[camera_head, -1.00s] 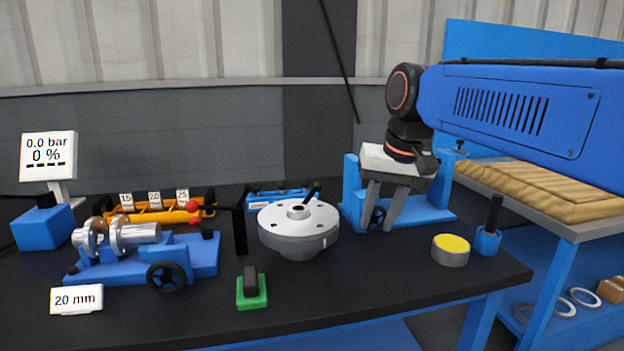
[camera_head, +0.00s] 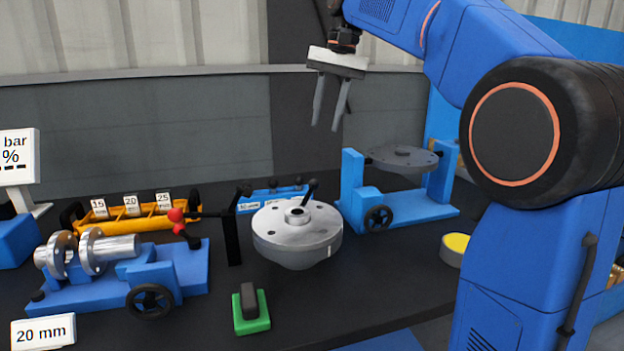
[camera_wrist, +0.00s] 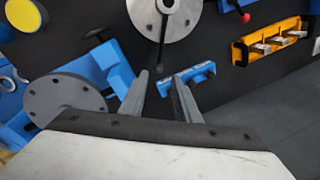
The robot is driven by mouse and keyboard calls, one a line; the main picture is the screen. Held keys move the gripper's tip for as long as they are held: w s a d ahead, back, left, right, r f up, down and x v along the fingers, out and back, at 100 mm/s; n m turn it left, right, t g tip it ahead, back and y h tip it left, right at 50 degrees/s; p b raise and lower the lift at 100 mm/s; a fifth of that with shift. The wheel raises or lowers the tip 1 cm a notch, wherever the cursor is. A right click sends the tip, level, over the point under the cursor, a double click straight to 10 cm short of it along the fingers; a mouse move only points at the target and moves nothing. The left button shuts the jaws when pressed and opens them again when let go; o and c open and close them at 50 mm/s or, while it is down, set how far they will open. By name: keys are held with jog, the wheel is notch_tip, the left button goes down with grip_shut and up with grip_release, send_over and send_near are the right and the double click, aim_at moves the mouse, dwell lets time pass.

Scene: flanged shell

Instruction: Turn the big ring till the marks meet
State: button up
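The big ring (camera_head: 275,222) is a light grey round flange with holes, seated on a rounded grey shell (camera_head: 298,260) on the black bench. A short white mark (camera_head: 329,251) shows on its front right side; I cannot make out a second mark. A dark lever stands at its hub. The ring also shows at the top of the wrist view (camera_wrist: 182,22). My gripper (camera_head: 324,128) is above and slightly right of the ring, clear of it. Its fingers point down, apart and empty; they also show in the wrist view (camera_wrist: 158,76).
A blue stand (camera_head: 350,185) with a dark grey disc (camera_head: 403,158) is right of the ring. A blue vise (camera_head: 190,275) with metal flanges, an orange rack (camera_head: 150,220) and a black post (camera_head: 232,235) are left. A green-based block (camera_head: 251,312) is in front, a yellow-topped can (camera_head: 455,249) right.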

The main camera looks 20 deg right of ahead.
aim_at(312, 187)
jog(key=a+f, duration=0.1)
jog(key=f, duration=0.4)
jog(key=w+a+f, duration=0.1)
jog(key=f, duration=0.5)
jog(key=a+f, duration=0.1)
jog(key=f, duration=0.4)
jog(key=shift+w+f, duration=0.25)
grip_shut()
